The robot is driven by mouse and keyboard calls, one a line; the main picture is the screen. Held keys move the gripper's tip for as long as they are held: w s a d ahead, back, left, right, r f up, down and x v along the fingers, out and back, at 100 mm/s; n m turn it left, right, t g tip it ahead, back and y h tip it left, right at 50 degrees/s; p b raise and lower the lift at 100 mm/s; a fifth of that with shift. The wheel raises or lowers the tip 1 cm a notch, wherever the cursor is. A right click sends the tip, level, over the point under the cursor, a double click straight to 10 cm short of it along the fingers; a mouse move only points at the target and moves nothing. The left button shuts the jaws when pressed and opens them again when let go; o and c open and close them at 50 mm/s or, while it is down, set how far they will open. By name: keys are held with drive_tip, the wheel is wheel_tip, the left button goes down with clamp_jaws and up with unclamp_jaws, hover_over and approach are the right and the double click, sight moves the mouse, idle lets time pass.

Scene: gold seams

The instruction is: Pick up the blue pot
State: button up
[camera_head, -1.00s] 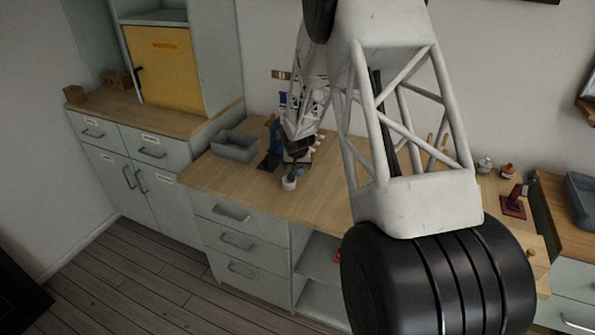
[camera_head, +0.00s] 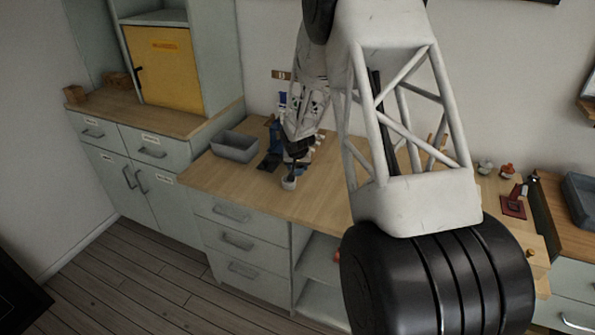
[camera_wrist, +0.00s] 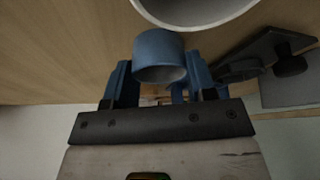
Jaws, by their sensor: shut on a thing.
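The blue pot (camera_wrist: 158,52) is a small round cup, seen in the wrist view between the two blue fingers of my gripper (camera_wrist: 160,78). The fingers are shut on it from both sides. A larger white pot (camera_wrist: 195,8) is just beyond it at the top edge of the wrist view. In the head view my gripper (camera_head: 295,160) is low over the wooden worktop, just behind the small white pot (camera_head: 289,183). I cannot make out the blue pot there. Whether its base touches the worktop is unclear.
A grey bin (camera_head: 235,147) stands on the worktop to the left. A dark stand with a blue upright (camera_head: 273,150) is close to my gripper's left. A dark bracket (camera_wrist: 262,55) shows right in the wrist view. The front of the worktop (camera_head: 300,212) is clear.

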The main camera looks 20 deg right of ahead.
drive_tip(key=shift+r, duration=0.1)
drive_tip(key=shift+r, duration=0.45)
drive_tip(key=shift+v, duration=1.25)
drive_tip(key=s+a, duration=0.1)
drive_tip(key=s, duration=0.4)
drive_tip(key=s+a+r, duration=0.1)
drive_tip(key=s, duration=0.8)
drive_tip(key=shift+s+a+r, duration=0.3)
drive_tip(key=shift+s+a, duration=0.1)
drive_tip(key=shift+w, duration=0.1)
drive_tip(key=w+a+r, duration=0.1)
drive_tip(key=w+r, duration=0.1)
drive_tip(key=w, duration=1)
drive_tip(key=w+a+r, duration=0.1)
drive_tip(key=w+a, duration=0.1)
drive_tip(key=w, duration=1.1)
drive_tip(key=shift+w+a+r, duration=0.25)
drive_tip(key=shift+r, duration=0.15)
drive_tip(key=shift+f, duration=0.3)
drive_tip(key=shift+f, duration=2)
